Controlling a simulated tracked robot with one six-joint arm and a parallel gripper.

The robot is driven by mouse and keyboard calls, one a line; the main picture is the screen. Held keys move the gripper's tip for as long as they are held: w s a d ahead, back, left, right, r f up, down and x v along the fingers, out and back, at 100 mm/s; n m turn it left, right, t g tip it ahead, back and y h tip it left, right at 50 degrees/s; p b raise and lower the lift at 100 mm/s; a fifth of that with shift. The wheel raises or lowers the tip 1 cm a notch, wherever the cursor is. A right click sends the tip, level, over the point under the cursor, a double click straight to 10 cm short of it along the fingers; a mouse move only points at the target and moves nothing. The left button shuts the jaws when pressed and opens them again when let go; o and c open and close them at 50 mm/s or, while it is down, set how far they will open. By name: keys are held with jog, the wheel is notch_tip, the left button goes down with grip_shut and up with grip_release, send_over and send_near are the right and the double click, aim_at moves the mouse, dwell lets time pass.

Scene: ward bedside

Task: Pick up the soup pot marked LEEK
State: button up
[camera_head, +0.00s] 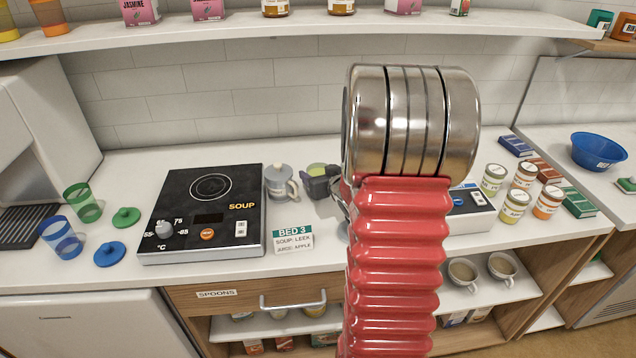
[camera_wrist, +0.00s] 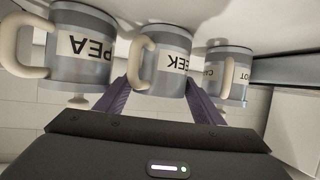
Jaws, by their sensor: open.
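In the upside-down wrist view, the soup pot marked LEEK (camera_wrist: 173,72) is grey with a cream handle and a white label. My gripper (camera_wrist: 162,84) is open, and its two fingers point at this pot, one on either side of its near part. I cannot tell whether they touch it. The PEA pot (camera_wrist: 82,66) is beside it on the left, and another pot (camera_wrist: 236,76), its label partly hidden, is on the right. In the head view, my dark gripper (camera_head: 320,187) is low over the counter, beside a grey lidded pot (camera_head: 279,183) whose label does not show.
A black hot plate (camera_head: 205,190) marked SOUP stands left of the pots, with a BED 3 card (camera_head: 293,239) reading SOUP: LEEK. Blue (camera_head: 61,240) and green (camera_head: 83,203) cups stand further left. Jars (camera_head: 515,206) stand right. A shelf (camera_head: 250,27) runs above. My red arm hides the middle counter.

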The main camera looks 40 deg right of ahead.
jog(key=shift+w, duration=0.1)
jog(key=shift+c, duration=0.6)
jog(key=c, duration=0.8)
jog(key=shift+r, duration=0.1)
notch_tip(320, 180, up, 10)
jog(key=shift+f, duration=0.1)
dwell(0.7)
